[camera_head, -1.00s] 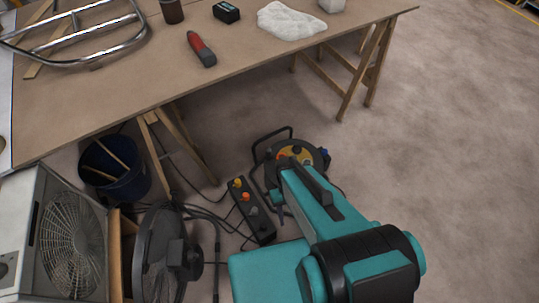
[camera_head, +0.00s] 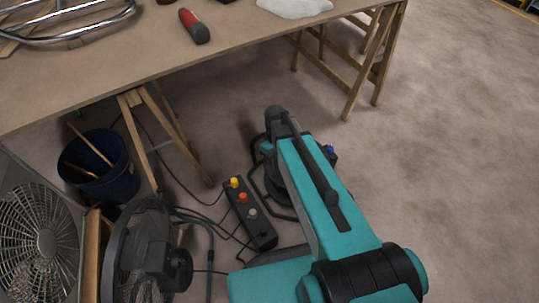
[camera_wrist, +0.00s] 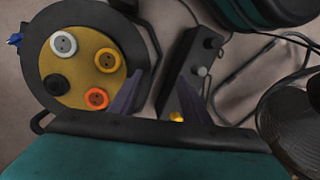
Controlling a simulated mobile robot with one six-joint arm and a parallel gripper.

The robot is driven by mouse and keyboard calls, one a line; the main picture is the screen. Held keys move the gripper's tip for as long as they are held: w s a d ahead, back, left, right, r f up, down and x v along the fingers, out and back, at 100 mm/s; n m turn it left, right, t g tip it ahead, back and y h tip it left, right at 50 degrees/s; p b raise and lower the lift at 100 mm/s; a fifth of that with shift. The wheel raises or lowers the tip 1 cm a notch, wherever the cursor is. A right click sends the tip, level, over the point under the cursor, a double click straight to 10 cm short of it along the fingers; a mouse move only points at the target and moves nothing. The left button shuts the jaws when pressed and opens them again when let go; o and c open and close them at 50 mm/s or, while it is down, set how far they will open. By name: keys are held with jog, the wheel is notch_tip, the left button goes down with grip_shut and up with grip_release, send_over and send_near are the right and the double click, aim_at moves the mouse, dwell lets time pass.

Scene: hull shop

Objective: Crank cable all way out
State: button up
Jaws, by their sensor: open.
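The cable reel (camera_wrist: 49,93) is at the left of the wrist view, with a dark round rim. In the head view the reel (camera_head: 283,196) stands on the floor, mostly hidden by my arm. I cannot tell whether a finger touches the reel.
A fan (camera_head: 140,255) and a blue bucket (camera_head: 116,180) stand further left. A workbench (camera_head: 150,60) on trestles is behind. The floor to the right is clear.

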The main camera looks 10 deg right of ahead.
jog(key=w+r+n+b, duration=0.1)
jog(key=w+b, duration=0.3)
jog(key=w+r+n+t+b, duration=0.1)
jog(key=w+r+n+b, duration=0.1)
jog(key=w+b, duration=0.2)
jog(key=w+r+n+t+b, duration=0.1)
jog(key=w+b, duration=0.4)
jog(key=w, duration=0.1)
jog(key=shift+w+r+n, duration=0.15)
jog(key=shift+r+n, duration=0.1)
jog(key=shift+n, duration=0.05)
jog(key=shift+w+r+n+b, duration=0.35)
jog(key=shift+w+r, duration=0.1)
jog(key=shift+r, duration=0.25)
jog(key=shift+f, duration=0.1)
notch_tip(320, 180, down, 14)
jog(key=b, duration=0.6)
grip_shut()
